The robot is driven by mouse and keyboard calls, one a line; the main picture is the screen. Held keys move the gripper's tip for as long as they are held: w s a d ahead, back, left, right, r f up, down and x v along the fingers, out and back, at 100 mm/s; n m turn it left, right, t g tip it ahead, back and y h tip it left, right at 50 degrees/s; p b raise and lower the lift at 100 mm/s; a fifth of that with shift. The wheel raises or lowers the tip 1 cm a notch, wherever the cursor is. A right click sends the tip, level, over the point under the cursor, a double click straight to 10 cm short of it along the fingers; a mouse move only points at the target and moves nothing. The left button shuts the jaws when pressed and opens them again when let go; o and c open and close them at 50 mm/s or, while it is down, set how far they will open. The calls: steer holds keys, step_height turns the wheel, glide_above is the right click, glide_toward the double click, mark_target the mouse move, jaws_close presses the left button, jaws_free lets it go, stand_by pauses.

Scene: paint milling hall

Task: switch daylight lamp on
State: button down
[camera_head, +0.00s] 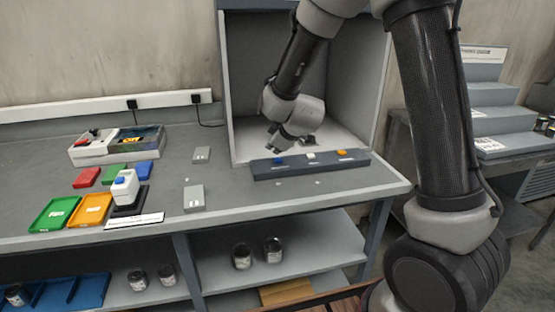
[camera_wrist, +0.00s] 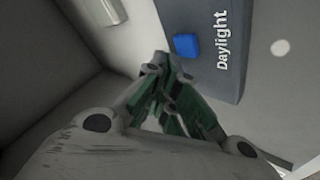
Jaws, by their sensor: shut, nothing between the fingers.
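The daylight switch is a blue button (camera_wrist: 186,44) on a dark grey panel (camera_wrist: 228,80) lettered "Daylight" in the wrist view. In the head view the same blue button (camera_head: 278,160) is the left one on the panel (camera_head: 315,168) at the front of the grey booth (camera_head: 240,120), beside a white and an orange button. My gripper (camera_wrist: 160,62) is shut and empty, its fingertips just beside the blue button, apart from it in the picture. In the head view my gripper (camera_head: 272,148) is above and slightly left of the button. Whether it touches is not clear.
The booth walls enclose my forearm. The bench in front of the panel is mostly clear.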

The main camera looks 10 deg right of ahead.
steer(key=shift+f, duration=0.1)
stand_by(0.3)
steer(key=shift+f, duration=0.35)
steer(key=shift+f, duration=0.45)
stand_by(0.6)
steer(key=shift+r, duration=0.9)
